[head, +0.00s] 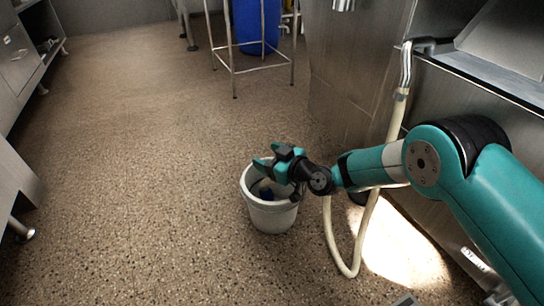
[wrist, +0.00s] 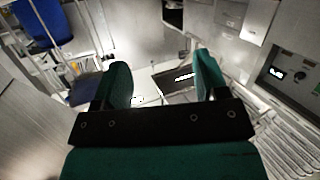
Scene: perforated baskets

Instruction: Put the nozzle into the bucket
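The white bucket (head: 270,218) stands upright on the floor in the middle of the head view. My gripper (head: 267,156) is over the bucket's upper rim. In the wrist view my gripper (wrist: 161,68) has its two green fingers well apart, with nothing between them. A dark blue thing (head: 266,194) shows inside the bucket, below the gripper; it may be the nozzle, but it is small and partly hidden. A cream hose (head: 345,268) loops on the floor right of the bucket. One side rises to a metal pipe; the other passes behind my wrist, where its end is hidden.
A metal pipe fitting (head: 406,66) holds the hose at a steel cabinet on the right. A metal stand (head: 234,72) and a blue barrel (head: 257,25) are at the back. Cabinets line the left edge. The floor left of the bucket is clear.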

